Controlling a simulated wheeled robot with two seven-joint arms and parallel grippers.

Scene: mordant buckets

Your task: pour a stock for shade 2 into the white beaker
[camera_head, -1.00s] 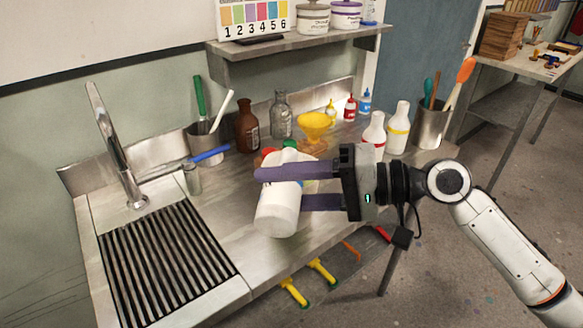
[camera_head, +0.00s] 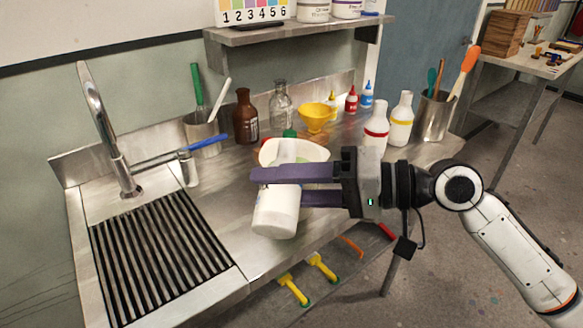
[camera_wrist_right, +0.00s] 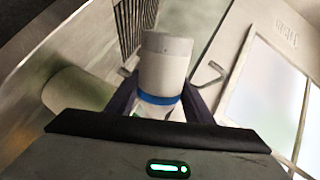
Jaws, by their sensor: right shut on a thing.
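My right gripper (camera_head: 256,187) is shut on a white bottle (camera_head: 275,214) above the front of the counter. The bottle stands slightly tilted in the head view; its upper part is hidden behind the purple fingers. In the right wrist view the bottle (camera_wrist_right: 165,62) sits between the fingers and shows a blue band. A wide white vessel, probably the white beaker (camera_head: 277,152), stands just behind the fingers, its rim partly showing. A chart with colour patches numbered 1 to 6 (camera_head: 254,13) stands on the shelf. My left gripper is not in view.
White bottles with a red band (camera_head: 375,132) and a yellow band (camera_head: 400,122) stand at the right, by a utensil pot (camera_head: 433,118). A brown bottle (camera_head: 245,118), a clear bottle (camera_head: 281,112) and a yellow funnel (camera_head: 314,117) stand behind. The sink tap (camera_head: 105,130) is left.

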